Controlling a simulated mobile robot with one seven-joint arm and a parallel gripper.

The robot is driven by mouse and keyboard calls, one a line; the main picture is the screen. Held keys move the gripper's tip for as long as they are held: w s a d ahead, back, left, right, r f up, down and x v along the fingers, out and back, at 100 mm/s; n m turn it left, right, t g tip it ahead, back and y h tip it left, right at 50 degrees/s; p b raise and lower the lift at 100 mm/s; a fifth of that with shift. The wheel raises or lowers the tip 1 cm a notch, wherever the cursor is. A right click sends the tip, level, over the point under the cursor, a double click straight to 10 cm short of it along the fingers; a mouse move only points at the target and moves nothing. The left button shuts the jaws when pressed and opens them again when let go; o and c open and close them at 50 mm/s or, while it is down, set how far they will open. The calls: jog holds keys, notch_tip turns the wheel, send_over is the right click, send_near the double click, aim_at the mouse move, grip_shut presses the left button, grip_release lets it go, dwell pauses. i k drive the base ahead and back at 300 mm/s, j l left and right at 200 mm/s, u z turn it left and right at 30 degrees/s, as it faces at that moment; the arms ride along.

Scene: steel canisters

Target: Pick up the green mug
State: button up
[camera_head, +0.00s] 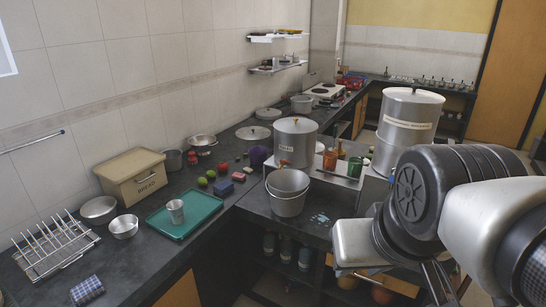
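A green mug (355,167) stands on a raised steel surface right of the middle, between an orange cup (330,160) and the big canister. It is small in this view and its handle cannot be made out. My arm fills the right side, in front of and to the right of the mug. The dark parts of my gripper (440,284) show at the bottom edge, low and well apart from the mug. They are partly cut off, so its opening is not clear.
A lidded steel canister (296,142) stands left of the mug, and a larger one (407,127) stands to its right. A green tray (160,222) with a metal cup (175,211) and a bread box (133,178) are farther left.

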aim_at(356, 165)
jog(key=i+j+z, duration=0.2)
jog(key=i+z, duration=0.15)
jog(key=i, duration=0.25)
jog(key=i+j+z, duration=0.35)
jog(key=i, duration=0.2)
jog(key=i+j+z, duration=0.35)
jog(key=i+j, duration=0.15)
